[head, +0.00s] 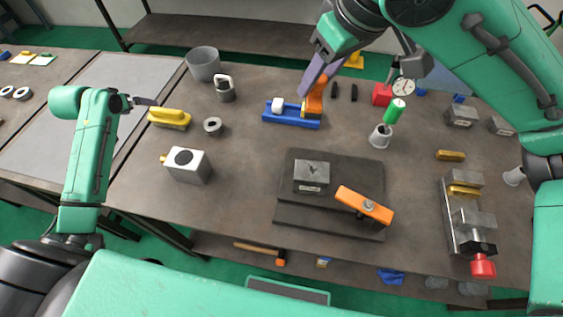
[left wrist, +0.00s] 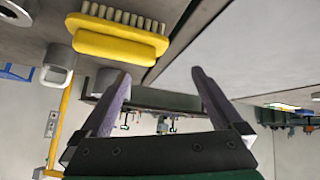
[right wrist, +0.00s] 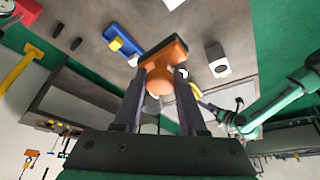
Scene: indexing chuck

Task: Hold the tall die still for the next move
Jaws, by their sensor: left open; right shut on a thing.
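My right gripper (head: 314,90) is shut on an orange piece (head: 312,106) with a round upper part and a broader slab below. The piece is upright at the right end of a blue holder (head: 288,122); whether it rests there or is slightly raised I cannot tell. In the right wrist view the orange piece (right wrist: 165,56) shows between the fingers. No mark confirms it as the tall die. The brush also shows in the left wrist view (left wrist: 118,42).
A grey block with a round hole (head: 188,166) stands left of the middle. A dark plate (head: 330,215) carries a marked grey block (head: 311,174) and an orange bar (head: 364,206). A red-handled vise (head: 467,225) is at far right.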

